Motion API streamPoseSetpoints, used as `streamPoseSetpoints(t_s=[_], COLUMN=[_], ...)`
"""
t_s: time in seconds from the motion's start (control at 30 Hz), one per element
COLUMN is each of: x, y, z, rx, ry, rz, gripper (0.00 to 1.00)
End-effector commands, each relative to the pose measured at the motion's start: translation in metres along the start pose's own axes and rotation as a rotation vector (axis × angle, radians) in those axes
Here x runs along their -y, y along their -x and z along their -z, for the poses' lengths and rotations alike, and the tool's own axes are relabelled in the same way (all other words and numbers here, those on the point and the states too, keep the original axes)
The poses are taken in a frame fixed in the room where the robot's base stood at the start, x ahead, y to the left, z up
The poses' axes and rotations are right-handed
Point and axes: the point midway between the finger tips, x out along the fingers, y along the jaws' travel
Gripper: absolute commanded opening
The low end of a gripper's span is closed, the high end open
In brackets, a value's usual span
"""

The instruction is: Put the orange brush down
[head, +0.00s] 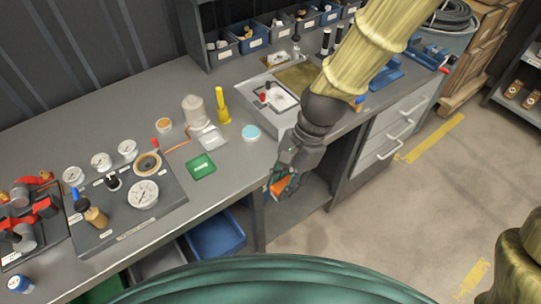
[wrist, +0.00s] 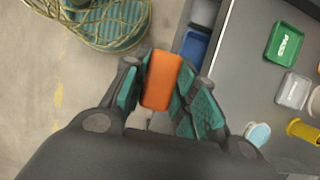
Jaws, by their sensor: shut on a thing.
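My gripper (head: 284,186) is shut on the orange brush (head: 281,187), just off the front edge of the grey bench (head: 232,178). In the wrist view the brush (wrist: 162,80) shows as an orange block between the two green-padded fingers of my gripper (wrist: 165,92). Its bristles cannot be made out. The brush is apart from the bench top and appears to hang over the open space in front of it. Part of it is hidden by the fingers in the head view.
A green labelled tray (head: 201,166), a white labelled tray (head: 213,138), a round blue-white lid (head: 251,132) and a yellow upright part (head: 222,105) stand near the bench edge. A gauge panel (head: 128,208) lies left. Blue bins (head: 215,236) sit below.

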Motion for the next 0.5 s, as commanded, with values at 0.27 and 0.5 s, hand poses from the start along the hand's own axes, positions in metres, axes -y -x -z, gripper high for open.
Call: streamPoseSetpoints(t_s=[0.27,0.5], x=[0.035,0.079], y=[0.004,0.008], z=[0.015,0.036], rx=[-0.001,0.000], ry=[-0.007,-0.006], rz=[0.005,0.004], gripper=[0.00,0.00])
